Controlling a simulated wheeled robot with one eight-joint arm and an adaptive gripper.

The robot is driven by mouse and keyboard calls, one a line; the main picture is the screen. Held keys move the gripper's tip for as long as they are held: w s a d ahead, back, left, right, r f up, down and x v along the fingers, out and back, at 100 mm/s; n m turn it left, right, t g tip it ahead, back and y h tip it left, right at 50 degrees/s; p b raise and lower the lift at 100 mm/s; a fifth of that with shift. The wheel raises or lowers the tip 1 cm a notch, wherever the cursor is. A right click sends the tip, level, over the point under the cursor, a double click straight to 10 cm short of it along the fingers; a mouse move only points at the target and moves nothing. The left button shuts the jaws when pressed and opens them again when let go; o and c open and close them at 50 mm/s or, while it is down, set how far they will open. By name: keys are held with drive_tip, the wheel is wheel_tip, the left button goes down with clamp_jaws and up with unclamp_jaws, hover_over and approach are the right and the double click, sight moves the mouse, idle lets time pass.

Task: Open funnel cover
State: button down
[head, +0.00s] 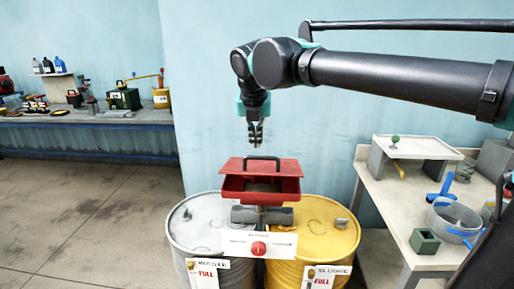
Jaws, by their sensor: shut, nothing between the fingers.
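A red funnel box with a red cover (235,165) stands above and between two drums. The cover carries a black handle (263,159) and appears tilted, with a dark gap between it and the red body (260,196). I cannot tell how far it is open. My gripper (256,143) points down just above the handle, slightly left of its middle. It is shut and empty, and seems apart from the handle.
A grey drum (186,240) labelled WASTE and a yellow drum (325,245) labelled SLUDGE stand below. A white sign (287,246) with a red knob hangs between them. A table (385,215) at right holds a metal pot (449,222). A cluttered bench (140,121) stands back left; the left floor is clear.

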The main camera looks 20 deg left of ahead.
approach(256, 172)
drive_tip(key=w+f, duration=0.2)
drive_tip(key=f, duration=0.1)
drive_tip(key=w+f, duration=0.1)
drive_tip(key=shift+w+a+f, duration=0.2)
drive_tip(key=shift+w+a, duration=0.05)
drive_tip(key=shift+a, duration=0.1)
drive_tip(key=shift+r, duration=0.1)
